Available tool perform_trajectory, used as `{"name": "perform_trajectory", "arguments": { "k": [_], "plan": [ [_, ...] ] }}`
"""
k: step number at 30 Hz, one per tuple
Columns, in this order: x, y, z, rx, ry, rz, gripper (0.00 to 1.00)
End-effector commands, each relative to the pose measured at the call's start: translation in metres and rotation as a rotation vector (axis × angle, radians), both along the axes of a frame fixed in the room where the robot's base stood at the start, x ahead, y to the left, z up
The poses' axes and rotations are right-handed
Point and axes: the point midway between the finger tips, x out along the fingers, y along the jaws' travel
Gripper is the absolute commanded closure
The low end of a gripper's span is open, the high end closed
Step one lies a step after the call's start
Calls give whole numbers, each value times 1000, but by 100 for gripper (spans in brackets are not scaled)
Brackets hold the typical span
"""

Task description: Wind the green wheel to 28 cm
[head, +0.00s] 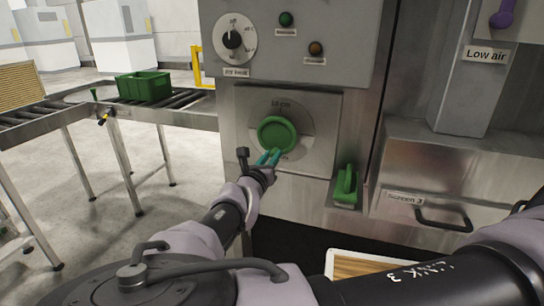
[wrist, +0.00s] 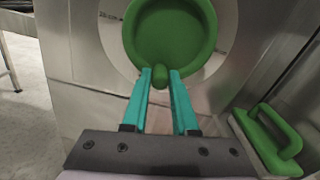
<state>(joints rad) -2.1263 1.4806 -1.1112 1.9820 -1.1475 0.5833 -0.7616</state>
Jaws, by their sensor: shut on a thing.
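The green wheel (head: 277,134) is mounted on a round plate (head: 305,143) on the steel front of the washer. My gripper (head: 268,157) is at the wheel's bottom edge. Its teal fingers (wrist: 161,75) are closed on the knob, one on each side.
A green-handled block (head: 346,186) sits on a ledge right of the wheel. A dial (head: 233,40) and two buttons are above. A drawer labelled Screen 3 (head: 430,210) is at right. A green crate (head: 144,87) stands on the roller conveyor (head: 60,118) at left.

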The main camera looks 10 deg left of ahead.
Motion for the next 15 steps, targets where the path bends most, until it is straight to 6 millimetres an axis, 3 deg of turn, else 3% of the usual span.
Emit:
{"name": "perform_trajectory", "arguments": {
  "k": [15],
  "plan": [
    [0, 4, 0, 72, -4, 1, 100]
  ]
}}
